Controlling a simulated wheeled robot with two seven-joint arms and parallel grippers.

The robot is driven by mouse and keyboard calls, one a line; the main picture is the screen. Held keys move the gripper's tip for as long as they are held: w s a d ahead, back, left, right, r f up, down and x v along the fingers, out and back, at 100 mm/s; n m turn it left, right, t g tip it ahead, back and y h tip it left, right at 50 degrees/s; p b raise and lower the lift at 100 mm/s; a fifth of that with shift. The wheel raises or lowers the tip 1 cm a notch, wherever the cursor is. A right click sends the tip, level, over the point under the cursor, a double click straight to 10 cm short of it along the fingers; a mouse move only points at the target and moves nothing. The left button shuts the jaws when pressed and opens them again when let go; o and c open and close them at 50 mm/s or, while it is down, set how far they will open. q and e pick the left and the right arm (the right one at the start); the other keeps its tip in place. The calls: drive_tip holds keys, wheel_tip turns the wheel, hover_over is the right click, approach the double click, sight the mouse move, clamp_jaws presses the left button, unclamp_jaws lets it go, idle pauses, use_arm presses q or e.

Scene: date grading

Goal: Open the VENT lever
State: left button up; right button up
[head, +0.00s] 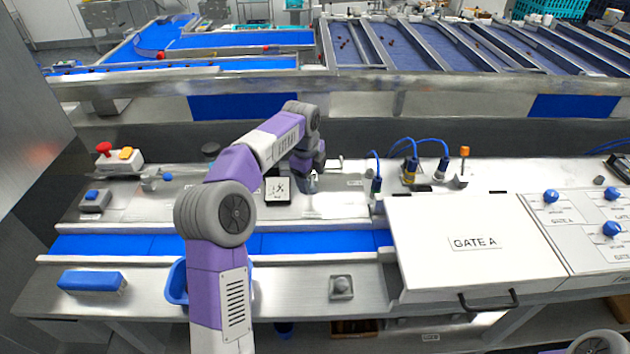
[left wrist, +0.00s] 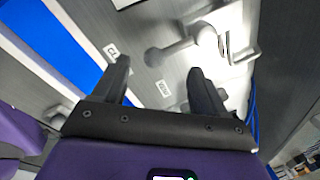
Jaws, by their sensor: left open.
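In the left wrist view a pale grey lever (left wrist: 178,49) with a rounded pivot lies above a small label (left wrist: 163,88) that seems to read VENT. The lever's free end points toward the gap between my fingers. My left gripper (left wrist: 158,77) is open and empty, with the lever beyond its fingertips and apparently apart from them. In the head view my left gripper (head: 309,184) hangs over the back of the metal bench, and my own arm hides part of the area. The lever cannot be made out clearly there. My right gripper is not in view.
A blue belt (head: 290,244) crosses the bench in front. A white GATE A cover (head: 470,240) with a black handle stands to the right. Blue-tubed fittings (head: 410,170) rise right of the gripper. A red-button box (head: 118,157) is at left.

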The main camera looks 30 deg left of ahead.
sight(313, 186)
use_arm(q)
wheel_tip(313, 186, down, 2)
drive_tip(key=shift+w+f, duration=0.1)
drive_tip(key=shift+f, duration=0.1)
drive_tip(key=shift+w+f, duration=0.3)
drive_tip(key=shift+f, duration=0.3)
